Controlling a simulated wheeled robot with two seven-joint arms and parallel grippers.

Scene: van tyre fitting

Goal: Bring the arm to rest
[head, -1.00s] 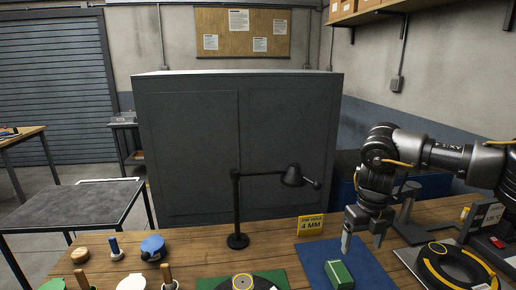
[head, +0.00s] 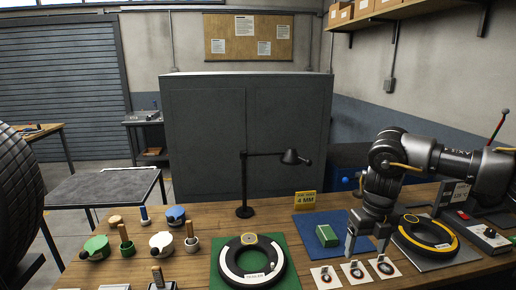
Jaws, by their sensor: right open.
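My right arm comes in from the right, and its gripper (head: 367,245) points down over the workbench (head: 200,222). The jaws are open with nothing between them. The gripper is just right of a green block (head: 327,236) that lies on a blue mat (head: 308,223). The fingertips are close above the small cards at the front edge of the mat; I cannot tell whether they touch anything. My left gripper is not in view.
A black-and-white tyre (head: 228,270) lies on a green mat, and a yellow-marked tyre (head: 450,232) lies right of my gripper. A desk lamp (head: 244,195) and a yellow 4 MM sign (head: 305,200) stand behind. Pots and brushes (head: 161,243) fill the left side.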

